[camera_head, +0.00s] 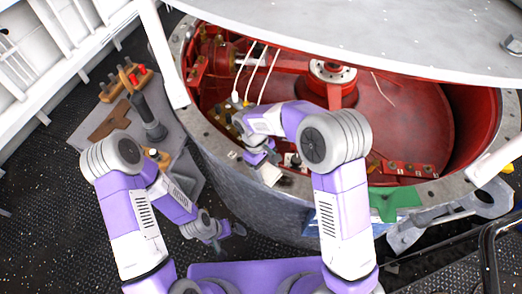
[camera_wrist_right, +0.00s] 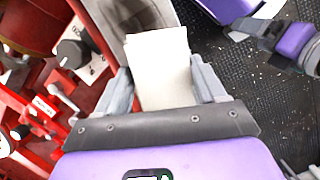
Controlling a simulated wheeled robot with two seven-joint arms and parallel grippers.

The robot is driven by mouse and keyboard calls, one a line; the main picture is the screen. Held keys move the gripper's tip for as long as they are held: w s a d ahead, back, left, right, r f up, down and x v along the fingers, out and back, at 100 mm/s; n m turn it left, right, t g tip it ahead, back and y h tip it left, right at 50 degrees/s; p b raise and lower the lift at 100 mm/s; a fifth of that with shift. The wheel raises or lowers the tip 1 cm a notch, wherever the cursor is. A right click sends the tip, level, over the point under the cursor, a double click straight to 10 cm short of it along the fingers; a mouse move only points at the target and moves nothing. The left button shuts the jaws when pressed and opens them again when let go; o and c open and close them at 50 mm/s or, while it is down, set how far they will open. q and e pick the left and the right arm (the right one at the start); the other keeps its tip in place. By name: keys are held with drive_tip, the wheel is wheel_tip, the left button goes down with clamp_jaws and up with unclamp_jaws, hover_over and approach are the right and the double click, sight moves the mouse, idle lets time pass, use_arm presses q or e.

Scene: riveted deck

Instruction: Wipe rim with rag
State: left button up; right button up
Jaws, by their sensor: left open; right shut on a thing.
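The large round vessel has a grey flat metal rim (camera_head: 203,128) around its red inside. My right gripper (camera_head: 265,164) is shut on a cream-white rag (camera_head: 270,174) at the front left part of the rim. In the right wrist view the rag (camera_wrist_right: 160,65) sticks out flat between the two grey fingers, over a grey surface (camera_wrist_right: 135,18) that looks like the rim. I cannot tell whether it touches. My left gripper (camera_head: 228,234) is open and empty, low beside the vessel's outer wall. My right arm hides part of the rim.
A grey bench (camera_head: 182,135) on the left holds a tool rack (camera_head: 125,80) and a dark upright tool (camera_head: 148,120). A green piece (camera_head: 395,203) lies on the rim at right. A white lid (camera_head: 380,35) overhangs the vessel. Red fittings with knobs (camera_wrist_right: 70,50) sit inside.

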drive_tip(key=shift+w+a+r, duration=0.15)
drive_tip(key=shift+a+r, duration=0.05)
drive_tip(key=shift+a, duration=0.15)
wheel_tip(320, 180, up, 3)
drive_tip(key=shift+d+r+p, duration=0.1)
drive_tip(key=shift+p, duration=1.1)
drive_tip(key=shift+r+p, duration=1.8)
drive_tip(key=shift+r, duration=0.4)
drive_tip(key=shift+d+f, duration=0.1)
